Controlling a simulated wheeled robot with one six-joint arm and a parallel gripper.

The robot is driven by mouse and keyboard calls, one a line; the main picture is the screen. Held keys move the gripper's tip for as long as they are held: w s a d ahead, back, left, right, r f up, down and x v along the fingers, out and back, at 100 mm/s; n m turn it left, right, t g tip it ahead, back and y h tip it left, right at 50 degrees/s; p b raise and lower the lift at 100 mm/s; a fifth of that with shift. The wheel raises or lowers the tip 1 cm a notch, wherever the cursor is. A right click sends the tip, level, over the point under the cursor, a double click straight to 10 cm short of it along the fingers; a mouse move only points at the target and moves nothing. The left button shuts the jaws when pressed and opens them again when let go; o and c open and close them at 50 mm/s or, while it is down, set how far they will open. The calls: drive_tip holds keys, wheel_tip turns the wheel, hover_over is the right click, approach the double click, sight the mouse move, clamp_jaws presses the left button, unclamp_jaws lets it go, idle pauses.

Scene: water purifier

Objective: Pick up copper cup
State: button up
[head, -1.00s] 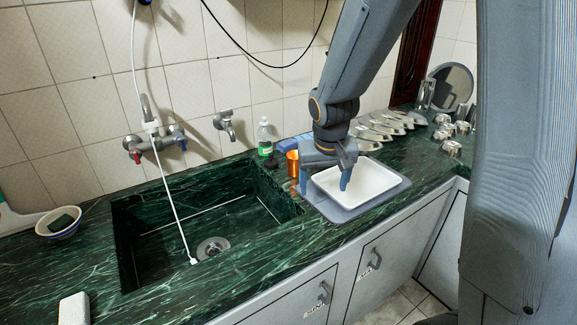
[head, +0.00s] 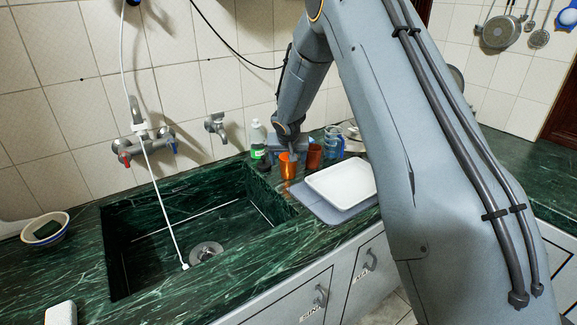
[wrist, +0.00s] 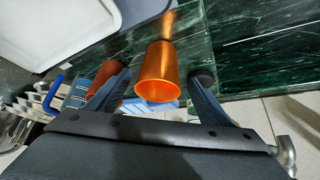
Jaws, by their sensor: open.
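The shiny orange copper cup (head: 287,167) stands upright on the green counter, between the sink and the white tray. It also shows in the wrist view (wrist: 160,72), with its open mouth toward my gripper. My gripper (head: 286,148) is open at the cup, from the wall side. In the wrist view the two fingers of my gripper (wrist: 158,76) lie on either side of the cup, with visible gaps and no clear contact. In the head view my gripper partly hides behind the cup.
A darker red-brown cup (head: 314,157) stands close to the right, with a clear blue mug (head: 333,143) beyond it. A green bottle (head: 257,139) is to the left. The white tray (head: 341,184) lies in front right. The sink (head: 190,225) opens at left.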

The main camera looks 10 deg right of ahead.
drive_tip(key=shift+p+x, duration=1.2)
drive_tip(key=shift+x, duration=1.25)
drive_tip(key=shift+w+d+r, duration=0.1)
drive_tip(key=shift+w+d, duration=0.05)
drive_tip(key=c, duration=1.1)
drive_tip(key=shift+r, duration=0.1)
drive_tip(key=shift+c, duration=0.2)
